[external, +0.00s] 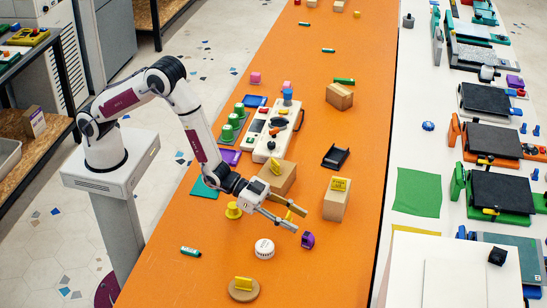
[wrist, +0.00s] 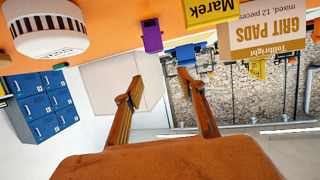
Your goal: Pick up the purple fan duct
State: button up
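The purple fan duct (external: 307,240) stands on the orange table, just beyond my fingertips in the external view. It also shows in the wrist view (wrist: 152,36), near the top middle and upside down, apart from my fingers. My gripper (external: 299,220) is open and empty above the table; its two wood-coloured fingers are spread in the wrist view (wrist: 158,86). Whether the fingers are level with the duct is hard to tell.
A white round detector (external: 264,249) lies left of the duct. A box with a yellow nameplate (external: 337,199) stands behind it. A yellow spool (external: 233,210), a round wooden base with a yellow piece (external: 243,289) and a green marker (external: 190,251) are nearby. The table's right front is clear.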

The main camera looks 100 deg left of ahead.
aim_at(306, 234)
jog(key=shift+f, duration=0.1)
dwell(0.3)
jog(key=shift+f, duration=1.65)
jog(key=shift+x, duration=1.45)
jog(key=shift+f, duration=0.1)
jog(key=c, duration=1)
